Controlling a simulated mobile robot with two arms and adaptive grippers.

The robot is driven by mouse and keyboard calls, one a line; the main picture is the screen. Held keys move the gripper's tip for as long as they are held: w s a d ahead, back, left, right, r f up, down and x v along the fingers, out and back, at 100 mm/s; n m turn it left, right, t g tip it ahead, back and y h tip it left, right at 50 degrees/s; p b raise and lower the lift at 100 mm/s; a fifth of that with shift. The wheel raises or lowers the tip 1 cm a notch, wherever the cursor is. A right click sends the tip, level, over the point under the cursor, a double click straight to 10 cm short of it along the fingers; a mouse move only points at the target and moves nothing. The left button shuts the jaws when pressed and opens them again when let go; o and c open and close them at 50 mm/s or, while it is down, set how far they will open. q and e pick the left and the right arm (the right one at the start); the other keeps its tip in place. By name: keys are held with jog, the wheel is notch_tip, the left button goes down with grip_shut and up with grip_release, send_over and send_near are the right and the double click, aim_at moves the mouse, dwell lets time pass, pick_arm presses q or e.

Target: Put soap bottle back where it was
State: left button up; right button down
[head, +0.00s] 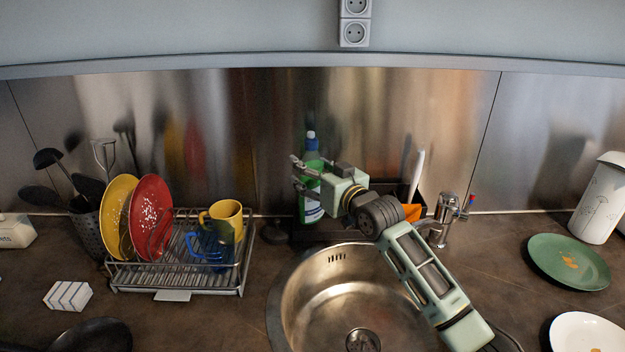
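The soap bottle (312,208) is green with a blue cap and a pale label. It stands upright behind the sink, at the left end of a dark caddy (345,222). My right gripper (298,174) reaches in from the right over the sink and is at the bottle's upper part. Its fingers are apart and partly cover the bottle. Whether they press on the bottle or only surround it, I cannot tell. The bottle's base is near the caddy's edge, and exact contact is unclear. My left gripper is not in view.
The round steel sink (290,300) lies in front, with a faucet (446,222) to its right. The caddy also holds a white-handled brush (416,172) and an orange item. A dish rack (180,282) with plates and mugs stands left. A green plate (562,250) lies right.

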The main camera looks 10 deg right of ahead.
aim_at(317, 184)
jog(key=shift+f, duration=1.5)
jog(key=shift+f, duration=0.15)
jog(key=c, duration=0.6)
grip_release()
jog(key=shift+s+d, duration=0.15)
jog(key=shift+s, duration=0.2)
jog(key=shift+b+v, duration=0.3)
jog(key=shift+v, duration=3.15)
